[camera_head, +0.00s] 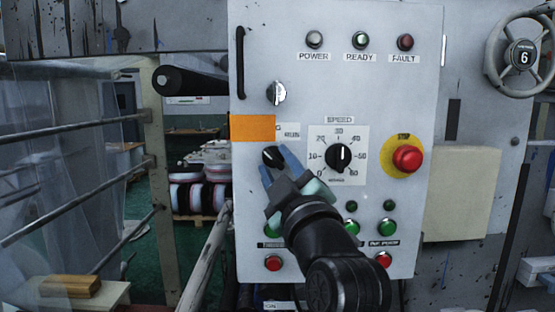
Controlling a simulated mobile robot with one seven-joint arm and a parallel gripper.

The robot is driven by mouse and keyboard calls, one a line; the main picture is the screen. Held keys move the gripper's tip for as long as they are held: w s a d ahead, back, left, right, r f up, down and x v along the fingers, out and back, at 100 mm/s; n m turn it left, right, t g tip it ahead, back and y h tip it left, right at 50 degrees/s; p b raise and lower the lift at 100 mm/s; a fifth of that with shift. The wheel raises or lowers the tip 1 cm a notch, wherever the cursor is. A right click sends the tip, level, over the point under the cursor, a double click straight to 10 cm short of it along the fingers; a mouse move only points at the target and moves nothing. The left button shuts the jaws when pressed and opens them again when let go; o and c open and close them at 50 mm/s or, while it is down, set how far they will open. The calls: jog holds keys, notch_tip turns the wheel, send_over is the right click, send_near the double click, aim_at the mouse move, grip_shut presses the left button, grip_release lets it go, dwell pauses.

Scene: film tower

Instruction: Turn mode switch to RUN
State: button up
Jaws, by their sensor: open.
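The mode switch (271,155) is a small dark rotary knob at the left of the grey control panel (425,40). A label partly reading "RUN" (291,133) sits above it to the right. An orange patch (253,127) covers part of the panel just above the knob and hides part of the label. My gripper (275,160) is at the knob, with its blue fingers apart, one on each side of it. I cannot tell whether the fingers touch the knob. The knob's pointer direction is too small to read.
The speed dial (340,157) and red stop button (407,158) are to the right. A silver key switch (277,93) is above. Green buttons (387,227) and red buttons (273,264) are below, some partly behind my arm. Rails (80,190) stand at left.

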grip_shut()
jog(key=shift+f+m, duration=0.1)
jog(key=shift+m, duration=0.3)
jog(key=m, duration=0.1)
jog(key=m+t+h+b, duration=0.1)
jog(key=m, duration=0.1)
jog(key=shift+a+f+m+h, duration=0.1)
jog(key=shift+a+m+h, duration=0.05)
jog(key=shift+m+h, duration=0.15)
jog(key=m+h, duration=0.1)
jog(key=m, duration=0.2)
jog(key=m+h, duration=0.2)
jog(key=m, duration=0.1)
jog(key=m+t+h+b, duration=0.1)
jog(key=m, duration=0.2)
jog(key=shift+a+h, duration=0.3)
jog(key=m+h+b, duration=0.1)
jog(key=m, duration=0.2)
jog(key=m+h+b, duration=0.1)
jog(key=m+h, duration=0.1)
jog(key=m, duration=0.2)
jog(key=shift+a+g+b, duration=0.2)
jog(key=shift+g+b, duration=0.15)
jog(key=shift+g, duration=0.05)
jog(key=shift+r+m+g+h+b, duration=0.1)
jog(key=shift+m+g+h+b, duration=0.35)
jog(key=shift+m, duration=0.8)
jog(key=shift+r+m+g+h+b, duration=0.15)
jog(key=shift+m+h+b, duration=0.6)
jog(key=shift+m, duration=0.5)
